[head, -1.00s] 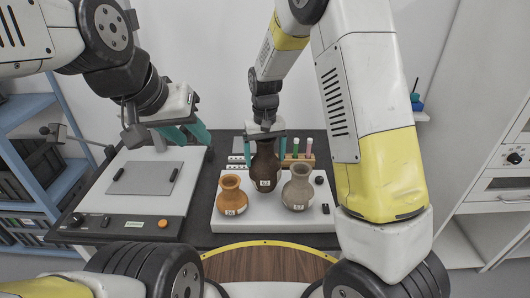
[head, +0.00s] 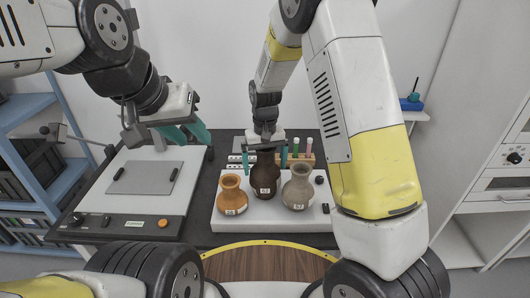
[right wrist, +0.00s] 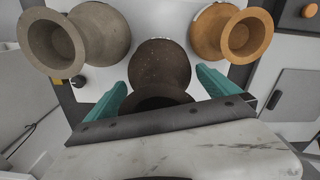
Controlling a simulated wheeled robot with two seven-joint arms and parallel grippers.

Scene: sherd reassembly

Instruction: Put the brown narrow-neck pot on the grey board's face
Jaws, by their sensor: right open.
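The dark brown narrow-neck pot (head: 264,182) stands upright in the middle of a white slab, a white label on its front. My right gripper (head: 264,154) is above it, with teal fingers on either side of its neck; the gripper hides the rim. In the right wrist view the dark pot (right wrist: 160,66) lies between the two open fingers (right wrist: 160,96), with gaps on both sides. The grey board (head: 146,177) lies flat and bare on a white device at the left. My left gripper (head: 186,136) hangs empty and open above the device's back right corner.
An orange-brown pot (head: 231,195) stands left of the dark pot and a grey-beige pot (head: 298,187) stands right, both close by. The white slab (head: 260,222) carries all three. A rack of coloured-top tubes (head: 300,156) stands behind. The device's front has knobs and an orange button (head: 163,223).

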